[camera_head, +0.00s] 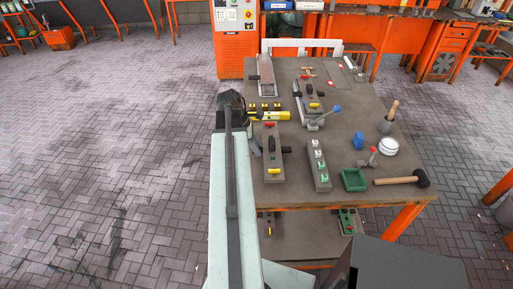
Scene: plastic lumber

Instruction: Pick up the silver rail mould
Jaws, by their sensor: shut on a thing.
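A long silver-grey rail-shaped mould (265,76) is at the far left of the grey worktable (345,135); I take it to be the silver rail mould. My gripper (232,101) is a small dark shape at the end of my pale arm, at the table's left edge, left of and nearer than this mould. A gap shows between them. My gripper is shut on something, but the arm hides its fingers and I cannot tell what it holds. A yellow bar (270,116) with small yellow pieces behind it lies just right of my gripper.
Grey moulds with coloured parts (271,160) (318,165), a green tray (354,180), a mallet (404,181), a white round item (388,146) and a blue item (358,140) crowd the table. Open paved floor (100,160) lies to the left.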

